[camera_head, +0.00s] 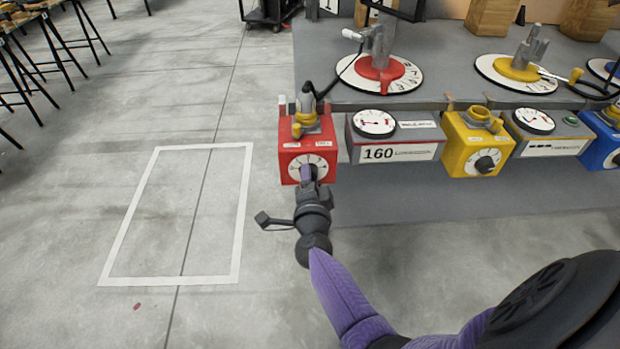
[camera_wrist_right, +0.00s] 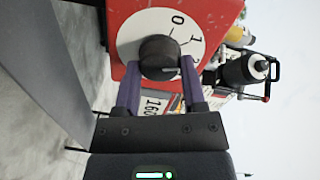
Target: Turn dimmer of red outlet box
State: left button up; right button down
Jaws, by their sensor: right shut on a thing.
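The red outlet box (camera_head: 302,141) hangs at the left end of the grey bench front. It has a round white dial on its front face and a socket on top with a black cable plugged in. In the right wrist view the black dimmer knob (camera_wrist_right: 160,56) sits at the middle of the white dial (camera_wrist_right: 176,26), with the numbers 0 and 1 readable. My right gripper (camera_head: 308,174) is at the dial, and in the wrist view its two purple fingers (camera_wrist_right: 162,75) are closed on the sides of the knob. My left gripper is not in view.
A grey meter box marked 160 (camera_head: 390,152) sits right of the red box, then a yellow outlet box (camera_head: 474,157) and a blue one (camera_head: 607,150). The bench (camera_head: 440,80) carries dials with red and yellow pointers. Open floor lies left.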

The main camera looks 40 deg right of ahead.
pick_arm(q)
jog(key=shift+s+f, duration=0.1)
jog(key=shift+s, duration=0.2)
pick_arm(e)
jog(key=m, duration=0.3)
jog(key=shift+f, duration=0.15)
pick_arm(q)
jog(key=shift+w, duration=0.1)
pick_arm(e)
jog(key=shift+m, duration=0.3)
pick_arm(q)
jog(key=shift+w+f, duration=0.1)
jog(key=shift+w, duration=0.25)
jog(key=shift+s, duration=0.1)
pick_arm(e)
jog(key=shift+c, duration=2.2)
grip_release()
jog(key=shift+o, duration=1.4)
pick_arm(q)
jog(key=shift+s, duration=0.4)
